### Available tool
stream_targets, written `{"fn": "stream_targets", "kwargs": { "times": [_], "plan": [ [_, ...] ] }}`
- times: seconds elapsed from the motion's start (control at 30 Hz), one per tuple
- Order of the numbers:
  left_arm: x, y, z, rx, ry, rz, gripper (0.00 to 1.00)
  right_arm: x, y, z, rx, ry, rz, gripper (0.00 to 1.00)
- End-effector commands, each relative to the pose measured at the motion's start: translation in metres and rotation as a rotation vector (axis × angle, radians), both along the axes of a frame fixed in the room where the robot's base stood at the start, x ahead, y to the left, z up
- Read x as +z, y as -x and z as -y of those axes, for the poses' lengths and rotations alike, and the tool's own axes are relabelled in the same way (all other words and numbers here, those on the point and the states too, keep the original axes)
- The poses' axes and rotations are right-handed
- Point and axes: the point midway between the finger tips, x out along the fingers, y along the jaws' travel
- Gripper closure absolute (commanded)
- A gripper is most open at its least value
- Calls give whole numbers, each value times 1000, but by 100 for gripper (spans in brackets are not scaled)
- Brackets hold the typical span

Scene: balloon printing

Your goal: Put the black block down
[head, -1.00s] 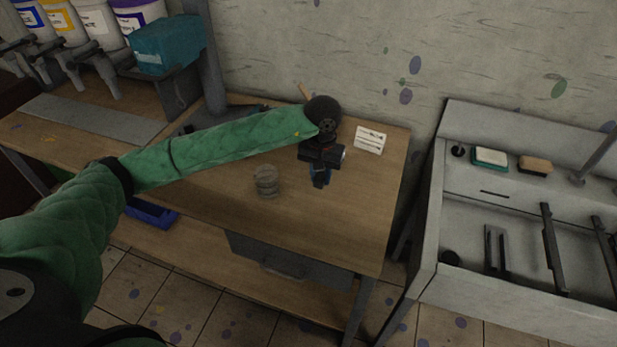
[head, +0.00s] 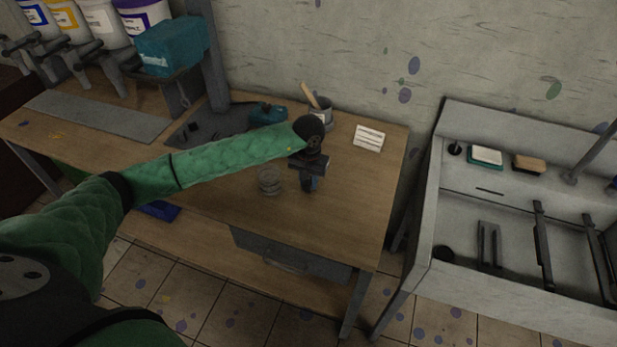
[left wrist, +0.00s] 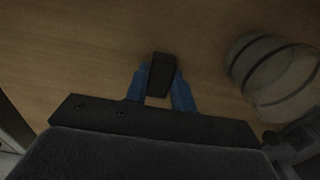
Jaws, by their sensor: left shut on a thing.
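The black block (left wrist: 161,76) shows in the left wrist view between the blue fingers of my left gripper (left wrist: 160,88). The gripper is shut on it. In the head view my left gripper (head: 307,185) points down over the right part of the wooden table (head: 345,215); the block is hard to make out there. I cannot tell whether the block touches the tabletop. My right gripper is in neither view.
A clear glass jar (head: 269,181) stands just left of the gripper; it also shows in the left wrist view (left wrist: 272,75). A white card (head: 369,138) and a cup with a wooden handle (head: 322,108) are behind. A grey sink (head: 480,215) is at right. The table's front right is clear.

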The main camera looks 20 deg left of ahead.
Motion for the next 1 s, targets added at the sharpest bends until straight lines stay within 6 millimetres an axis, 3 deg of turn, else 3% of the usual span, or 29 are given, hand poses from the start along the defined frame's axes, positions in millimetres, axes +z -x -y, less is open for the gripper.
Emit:
{"fn": "stream_targets", "kwargs": {
  "times": [0.67, 0.7, 0.8, 1.0],
  "plan": [
    [-5, 0, 0, 0, -1, 1, 97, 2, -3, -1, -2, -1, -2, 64],
    [-5, 0, 0, 1, -1, 0, 71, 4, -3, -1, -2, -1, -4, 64],
    [-5, 0, 0, 0, -1, 0, 53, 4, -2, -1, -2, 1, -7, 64],
    [-5, 0, 0, 0, -1, 0, 53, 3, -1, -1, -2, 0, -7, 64]
  ]
}}
